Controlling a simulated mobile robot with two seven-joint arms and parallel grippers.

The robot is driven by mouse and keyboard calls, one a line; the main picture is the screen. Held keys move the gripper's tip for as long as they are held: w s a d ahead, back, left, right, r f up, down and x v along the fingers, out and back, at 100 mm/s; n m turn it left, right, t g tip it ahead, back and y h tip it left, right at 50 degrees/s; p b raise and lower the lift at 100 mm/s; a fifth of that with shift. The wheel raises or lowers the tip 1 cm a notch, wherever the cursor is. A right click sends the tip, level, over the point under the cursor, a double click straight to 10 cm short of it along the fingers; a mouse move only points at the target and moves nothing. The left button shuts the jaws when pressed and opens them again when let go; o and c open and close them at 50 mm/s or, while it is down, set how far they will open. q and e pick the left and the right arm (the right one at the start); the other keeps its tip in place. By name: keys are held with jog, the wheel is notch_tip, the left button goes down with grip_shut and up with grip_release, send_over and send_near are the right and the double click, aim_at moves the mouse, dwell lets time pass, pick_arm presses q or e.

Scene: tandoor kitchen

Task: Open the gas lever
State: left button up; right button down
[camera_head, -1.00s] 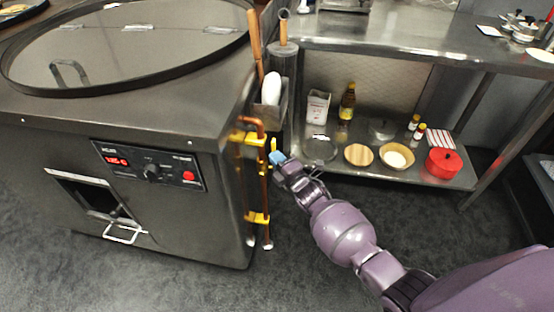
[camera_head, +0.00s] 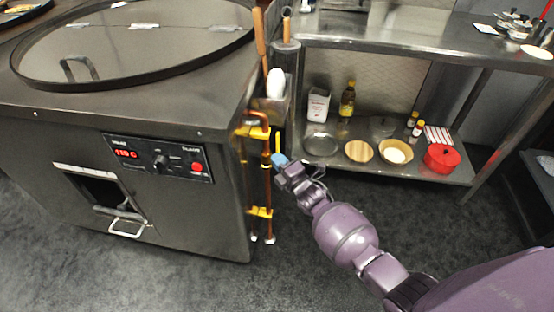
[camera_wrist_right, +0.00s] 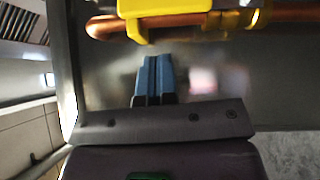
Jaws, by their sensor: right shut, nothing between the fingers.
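The yellow gas lever (camera_head: 278,142) stands upright in the head view, beside the copper gas pipe (camera_head: 268,185) at the right side of the tandoor. My right gripper (camera_head: 279,159), with blue fingertips, is just below the lever in that view. Whether it touches the lever cannot be told. In the right wrist view the blue fingers (camera_wrist_right: 155,78) are together with nothing between them. A yellow part (camera_wrist_right: 168,12) and the copper pipe (camera_wrist_right: 105,27) lie ahead of the fingertips, with a visible gap. My left gripper is not in view.
The tandoor (camera_head: 150,205) with its control panel (camera_head: 160,158) stands to the left. A holder (camera_head: 272,110) with wooden-handled tools is above the pipe. A metal shelf (camera_head: 385,172) with bowls, bottles and a red pot (camera_head: 441,158) is behind my right arm. The floor is clear.

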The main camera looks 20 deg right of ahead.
jog(key=p+v, duration=0.2)
jog(key=v, duration=0.8)
jog(key=shift+r, duration=0.35)
